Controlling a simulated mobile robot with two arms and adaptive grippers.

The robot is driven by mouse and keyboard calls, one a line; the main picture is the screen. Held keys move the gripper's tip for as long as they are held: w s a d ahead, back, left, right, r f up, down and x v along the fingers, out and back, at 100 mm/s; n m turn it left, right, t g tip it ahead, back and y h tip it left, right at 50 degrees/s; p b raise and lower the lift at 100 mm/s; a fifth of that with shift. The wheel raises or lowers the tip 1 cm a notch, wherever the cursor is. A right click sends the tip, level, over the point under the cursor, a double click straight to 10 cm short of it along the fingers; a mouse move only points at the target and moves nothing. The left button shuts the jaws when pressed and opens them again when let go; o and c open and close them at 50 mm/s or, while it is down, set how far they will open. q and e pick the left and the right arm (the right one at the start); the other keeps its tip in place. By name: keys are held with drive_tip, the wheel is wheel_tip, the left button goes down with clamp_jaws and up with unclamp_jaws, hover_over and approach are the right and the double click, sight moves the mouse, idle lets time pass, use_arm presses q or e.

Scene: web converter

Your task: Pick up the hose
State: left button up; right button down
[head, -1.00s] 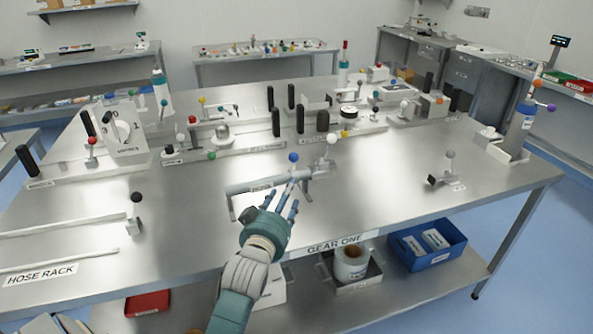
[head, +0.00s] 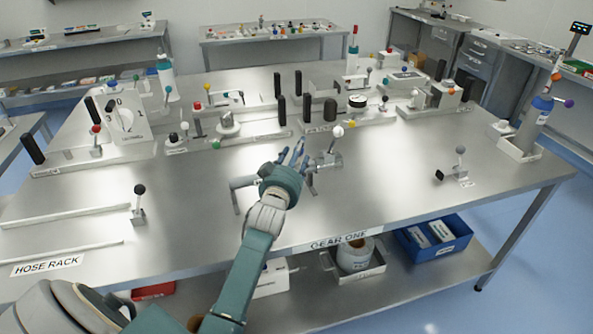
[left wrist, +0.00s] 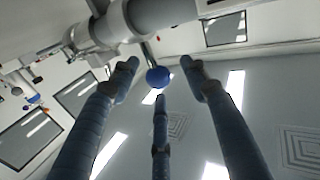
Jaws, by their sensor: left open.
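A grey horizontal tube-like fitting on short legs (head: 242,182) stands on the steel table, with a white ball knob (head: 338,131) at its right end. No other hose shows clearly; I cannot tell if this fitting is the hose. My left gripper (head: 291,153) is over the fitting and hides its middle. In the left wrist view the open fingers (left wrist: 158,80) are spread around a blue ball knob (left wrist: 158,76), and the grey tube (left wrist: 165,14) passes behind it. I cannot tell if any finger touches the knob. My right gripper is not in view.
The hose rack label (head: 47,265) lies by two bare rails (head: 65,216) at the table's left. A dark ball knob on a post (head: 139,190) stands right of them. Several fixtures with black handles line the back. The table's right front is mostly clear around a small grey-knobbed piece (head: 460,150).

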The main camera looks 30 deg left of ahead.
use_arm(q)
drive_tip(key=shift+w+a, duration=0.2)
drive_tip(key=shift+w, duration=0.65)
drive_tip(key=c, duration=0.4)
clamp_jaws()
drive_tip(key=shift+w+a+r, duration=0.1)
drive_tip(key=shift+r, duration=0.15)
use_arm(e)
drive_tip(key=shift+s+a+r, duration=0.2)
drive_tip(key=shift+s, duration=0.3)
use_arm(q)
drive_tip(key=shift+r, duration=0.1)
